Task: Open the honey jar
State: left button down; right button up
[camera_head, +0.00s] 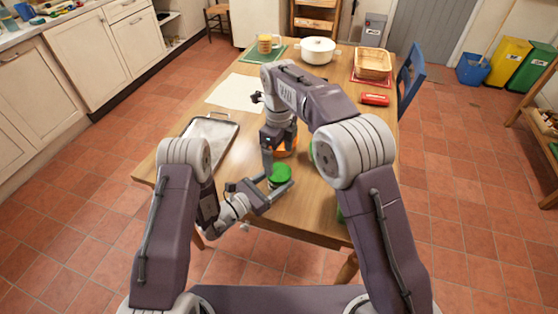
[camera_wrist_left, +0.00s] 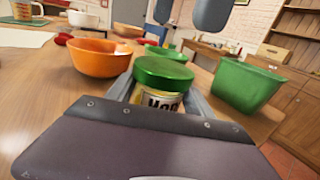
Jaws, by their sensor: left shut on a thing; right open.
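The honey jar is a small jar with a green lid (camera_head: 280,173) near the table's front edge. In the left wrist view its green lid (camera_wrist_left: 163,72) sits on the jar, and part of the yellow label (camera_wrist_left: 158,101) with dark letters shows below it. My left gripper (camera_head: 275,188) is shut around the jar's body, low and from the side. My right gripper (camera_head: 279,154) points down from above. In the left wrist view its two fingertips (camera_wrist_left: 187,14) are apart and empty, above the lid and clear of it. The jar's base is hidden.
An orange bowl (camera_wrist_left: 100,60) stands behind the jar, and a green container (camera_wrist_left: 243,85) stands to its right in the wrist view. A metal tray (camera_head: 213,133) lies at the table's left. A white pot (camera_head: 318,50) and a wicker basket (camera_head: 373,64) stand at the far end.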

aim_at(279, 172)
jog(key=shift+r+m, duration=0.9)
jog(key=shift+r, duration=0.05)
notch_tip(279, 172, down, 8)
